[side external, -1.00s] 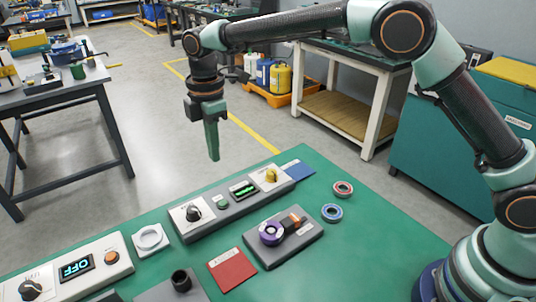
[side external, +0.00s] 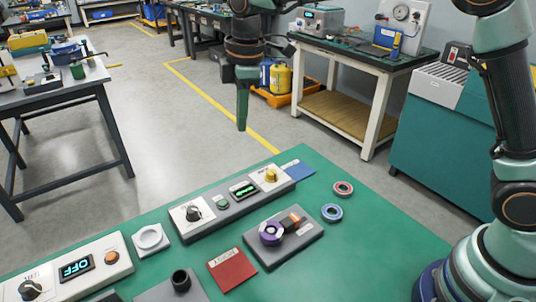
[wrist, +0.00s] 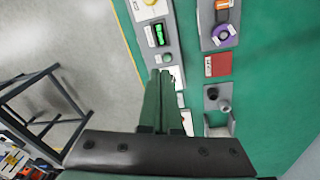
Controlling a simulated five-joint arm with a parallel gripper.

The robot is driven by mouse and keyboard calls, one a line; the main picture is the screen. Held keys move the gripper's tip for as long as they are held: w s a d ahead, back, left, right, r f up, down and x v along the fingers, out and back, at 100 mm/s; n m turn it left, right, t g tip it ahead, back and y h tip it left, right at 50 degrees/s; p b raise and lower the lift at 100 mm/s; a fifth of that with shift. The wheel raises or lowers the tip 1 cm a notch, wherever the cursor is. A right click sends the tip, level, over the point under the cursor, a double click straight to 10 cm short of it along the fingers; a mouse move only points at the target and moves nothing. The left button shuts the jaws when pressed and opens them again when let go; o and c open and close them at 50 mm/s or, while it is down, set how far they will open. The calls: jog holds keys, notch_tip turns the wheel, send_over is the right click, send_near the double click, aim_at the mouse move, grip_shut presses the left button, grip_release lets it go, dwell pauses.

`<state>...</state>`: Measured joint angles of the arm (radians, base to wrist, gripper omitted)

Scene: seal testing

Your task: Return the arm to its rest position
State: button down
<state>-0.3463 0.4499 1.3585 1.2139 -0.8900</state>
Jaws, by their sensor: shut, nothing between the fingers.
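My gripper (side external: 242,108) is shut and empty. In the side external view it hangs pointing down, high up and beyond the far edge of the green table (side external: 385,240). In the wrist view my shut gripper fingers (wrist: 162,85) point toward the panel with the green display. Part of my upper arm is out of frame at the top of the side external view.
On the table are a long control panel (side external: 230,204), a display box reading OFF (side external: 75,269), a grey plate with a purple ring (side external: 270,232), a red card (side external: 231,269) and two small rings (side external: 332,213). The table's right part is clear.

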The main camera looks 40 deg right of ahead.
jog(key=s+d+r+m+t, duration=0.2)
jog(key=s+d+r+m, duration=0.5)
jog(key=d, duration=0.3)
jog(key=s+d+f+m+t, duration=0.1)
jog(key=s+d+f+m, duration=0.1)
jog(key=s, duration=0.3)
jog(key=s+d+f+m+t, duration=0.1)
jog(key=s+d+f+m, duration=0.1)
jog(key=s+d+m, duration=0.3)
jog(key=shift+s+f, duration=0.3)
jog(key=shift+s, duration=0.4)
